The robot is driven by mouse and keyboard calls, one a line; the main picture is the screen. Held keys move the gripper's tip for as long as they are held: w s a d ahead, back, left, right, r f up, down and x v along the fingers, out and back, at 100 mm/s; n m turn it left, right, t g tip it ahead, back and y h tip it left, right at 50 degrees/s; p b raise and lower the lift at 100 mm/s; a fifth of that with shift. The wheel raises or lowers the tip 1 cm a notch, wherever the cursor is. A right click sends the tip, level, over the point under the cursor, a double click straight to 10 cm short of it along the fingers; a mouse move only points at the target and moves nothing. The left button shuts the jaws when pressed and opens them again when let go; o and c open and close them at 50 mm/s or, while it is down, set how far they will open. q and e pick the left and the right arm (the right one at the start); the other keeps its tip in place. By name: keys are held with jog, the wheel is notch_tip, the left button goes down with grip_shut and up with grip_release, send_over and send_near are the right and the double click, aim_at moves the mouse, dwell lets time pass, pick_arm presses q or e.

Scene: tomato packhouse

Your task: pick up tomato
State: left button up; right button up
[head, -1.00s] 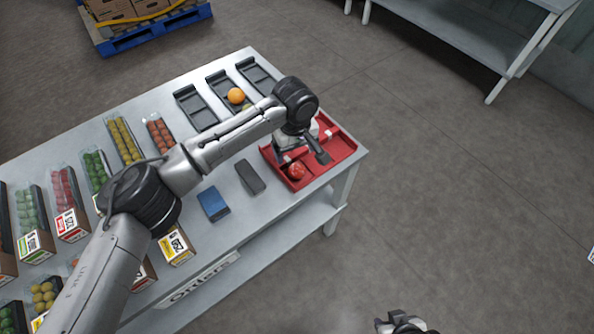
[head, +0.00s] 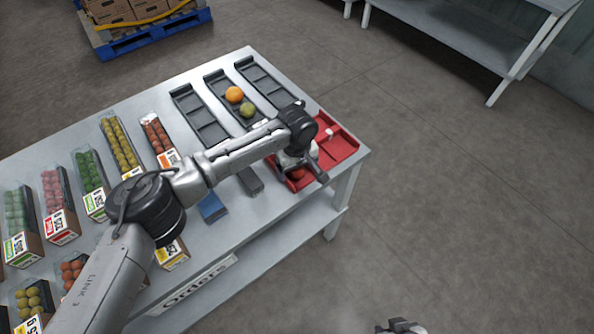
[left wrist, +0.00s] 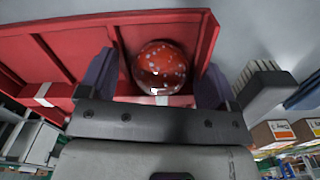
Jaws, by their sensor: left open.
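A red tomato with pale specks (left wrist: 160,62) lies in a compartment of the red divided tray (head: 343,150). In the head view only part of the tomato (head: 297,174) shows under my left gripper (head: 308,171). The left wrist view shows the two dark fingers of my left gripper (left wrist: 155,82) apart, one on each side of the tomato. I cannot tell whether either finger touches it. My right gripper (head: 402,327) is only partly in view at the bottom edge, away from the table, and its jaws are not clear.
Black trays (head: 198,112) lie behind the arm; one holds an orange fruit (head: 234,95) and a green fruit (head: 248,110). A blue box (head: 212,208) and a grey object (head: 250,181) lie left of the red tray. Several fruit packs line the table's left.

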pick_arm(q)
jog(key=shift+c, duration=0.4)
jog(key=c, duration=0.7)
